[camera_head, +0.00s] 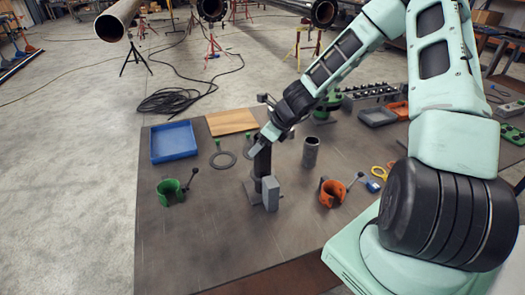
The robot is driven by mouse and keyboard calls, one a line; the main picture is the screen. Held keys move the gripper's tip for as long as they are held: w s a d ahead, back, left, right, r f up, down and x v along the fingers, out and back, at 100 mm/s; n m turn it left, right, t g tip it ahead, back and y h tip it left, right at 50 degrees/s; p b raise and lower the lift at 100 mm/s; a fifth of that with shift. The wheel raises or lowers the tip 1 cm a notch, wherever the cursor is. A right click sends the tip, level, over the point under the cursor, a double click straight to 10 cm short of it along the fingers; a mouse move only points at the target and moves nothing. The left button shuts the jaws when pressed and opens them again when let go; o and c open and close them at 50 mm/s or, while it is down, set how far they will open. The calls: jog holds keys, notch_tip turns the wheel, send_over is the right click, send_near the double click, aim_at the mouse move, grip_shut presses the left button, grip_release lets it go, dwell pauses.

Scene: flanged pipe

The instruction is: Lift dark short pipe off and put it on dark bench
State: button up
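A dark short pipe (262,162) stands upright above a grey fixture (271,193) near the middle of the dark bench (215,245). My gripper (265,143) is at the pipe's upper end, with my arm reaching in from the upper right. The gripper overlaps the top of the pipe in this view. Its fingers are small and dark, so I cannot tell whether they are closed on the pipe. Where the pipe's lower end meets the fixture is not clear.
A grey pipe piece (311,153) stands to the right. A green clamp (170,191) and an orange clamp (332,192) flank the fixture. A blue tray (173,142), a wooden board (231,122) and a flat ring (222,160) lie behind. The front left bench is clear.

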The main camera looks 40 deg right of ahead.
jog(key=shift+w+a+f, duration=0.2)
jog(key=shift+w+f, duration=0.1)
jog(key=shift+f, duration=0.25)
jog(key=c, duration=1.3)
jog(key=shift+r, duration=0.2)
notch_tip(320, 180, up, 10)
jog(key=shift+f+p, duration=0.15)
jog(key=shift+p, duration=0.85)
jog(key=shift+r+p, duration=2.35)
jog(key=shift+r, duration=0.15)
